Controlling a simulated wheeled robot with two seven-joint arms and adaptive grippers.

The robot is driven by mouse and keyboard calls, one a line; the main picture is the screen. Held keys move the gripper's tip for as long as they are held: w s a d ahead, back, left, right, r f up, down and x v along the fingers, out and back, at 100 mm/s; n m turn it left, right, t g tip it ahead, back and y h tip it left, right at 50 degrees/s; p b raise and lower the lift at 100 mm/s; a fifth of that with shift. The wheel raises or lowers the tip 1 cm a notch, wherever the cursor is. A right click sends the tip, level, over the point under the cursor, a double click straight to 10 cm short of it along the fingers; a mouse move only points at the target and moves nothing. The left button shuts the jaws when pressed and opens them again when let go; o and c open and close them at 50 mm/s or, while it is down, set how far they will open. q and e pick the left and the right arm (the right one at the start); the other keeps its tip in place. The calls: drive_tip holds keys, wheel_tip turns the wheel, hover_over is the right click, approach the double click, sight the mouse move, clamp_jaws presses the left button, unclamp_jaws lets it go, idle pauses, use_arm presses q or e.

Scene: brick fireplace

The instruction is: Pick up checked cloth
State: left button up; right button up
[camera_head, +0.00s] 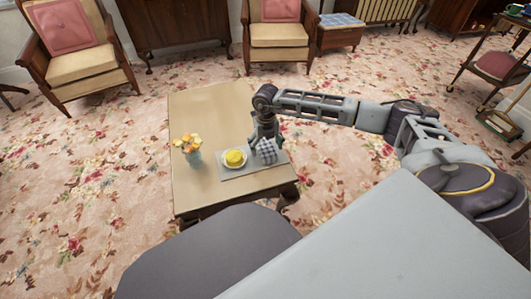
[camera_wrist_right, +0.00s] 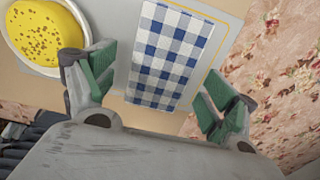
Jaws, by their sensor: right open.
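The blue-and-white checked cloth (camera_head: 267,151) lies folded on a grey tray (camera_head: 235,172) on the wooden table. In the right wrist view the cloth (camera_wrist_right: 170,58) shows between and beyond the fingers. My right gripper (camera_head: 264,140) is over the cloth, with its arm reaching in from the right. In the wrist view my right gripper (camera_wrist_right: 158,92) is open, its green-padded fingers apart on either side of the cloth's near end. Nothing is between the pads that I can see as gripped. My left gripper is not in view.
A white bowl with yellow contents (camera_head: 235,158) is left of the cloth on the tray, close to one finger. A vase of orange flowers (camera_head: 192,149) stands further left. The table's far part (camera_head: 208,108) is bare. Armchairs stand behind.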

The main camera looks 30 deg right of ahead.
sight(266, 148)
drive_tip(key=shift+f, duration=0.95)
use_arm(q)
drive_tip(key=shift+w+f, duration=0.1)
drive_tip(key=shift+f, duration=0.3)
use_arm(e)
drive_tip(key=shift+c, duration=0.2)
drive_tip(key=c, duration=1.1)
drive_tip(key=shift+o, duration=0.2)
drive_tip(key=shift+r, duration=0.8)
wheel_tip(266, 148, up, 8)
drive_tip(key=p, duration=0.3)
drive_tip(key=shift+f, duration=0.25)
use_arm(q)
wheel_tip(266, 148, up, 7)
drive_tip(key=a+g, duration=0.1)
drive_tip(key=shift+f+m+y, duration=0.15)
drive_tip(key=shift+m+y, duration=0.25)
use_arm(e)
drive_tip(key=shift+r, duration=0.5)
